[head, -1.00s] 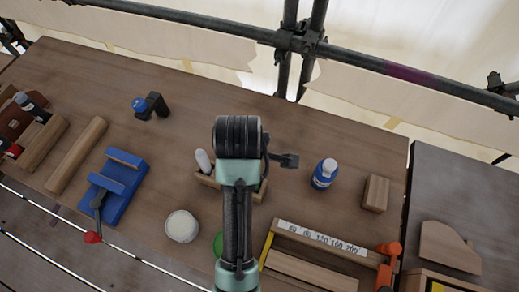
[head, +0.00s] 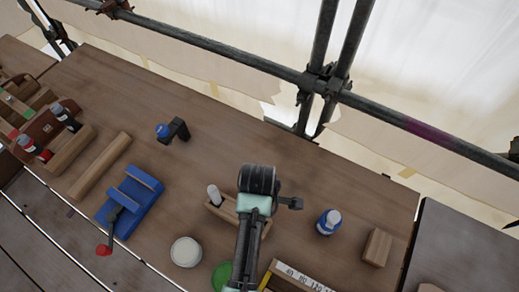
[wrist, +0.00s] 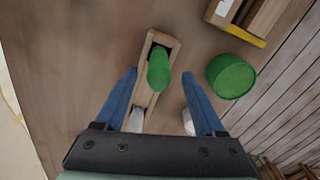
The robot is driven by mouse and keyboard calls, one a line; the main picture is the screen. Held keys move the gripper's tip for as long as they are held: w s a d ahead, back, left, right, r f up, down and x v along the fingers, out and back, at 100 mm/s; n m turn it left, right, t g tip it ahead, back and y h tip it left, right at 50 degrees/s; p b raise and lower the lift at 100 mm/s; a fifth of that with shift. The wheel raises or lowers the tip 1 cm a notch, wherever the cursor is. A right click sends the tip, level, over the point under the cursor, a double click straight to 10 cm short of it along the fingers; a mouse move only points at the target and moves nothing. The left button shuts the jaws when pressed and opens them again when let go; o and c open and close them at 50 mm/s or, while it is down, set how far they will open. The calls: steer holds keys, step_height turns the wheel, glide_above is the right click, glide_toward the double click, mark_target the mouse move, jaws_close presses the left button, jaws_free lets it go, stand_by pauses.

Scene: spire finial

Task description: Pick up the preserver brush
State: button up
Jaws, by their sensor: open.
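A wooden holder (wrist: 151,96) lies in the middle of the bench; it also shows in the head view (head: 222,212), partly behind my arm. A green handle (wrist: 158,68), apparently the preserver brush, stands up from it in the wrist view; its lower part is hidden. A white handle (wrist: 136,120) stands at the holder's other end and also shows in the head view (head: 214,195). My gripper (wrist: 160,75) is open, with one blue finger on each side of the green handle. The wrist view does not show it gripped. My arm hides the green handle in the head view.
A green round tin (wrist: 231,76) stands right of the right finger. A white round tub (head: 186,251) stands near the front. A blue-and-white bottle (head: 328,222) and a wooden block (head: 377,247) stand to the right. A blue fixture (head: 131,204) lies left. Scaffold tubes cross behind.

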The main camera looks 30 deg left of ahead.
steer(key=shift+w+f+p, duration=0.1)
steer(key=shift+f+p, duration=0.5)
steer(key=shift+f, duration=2.05)
steer(key=shift+c, duration=0.2)
jaws_close()
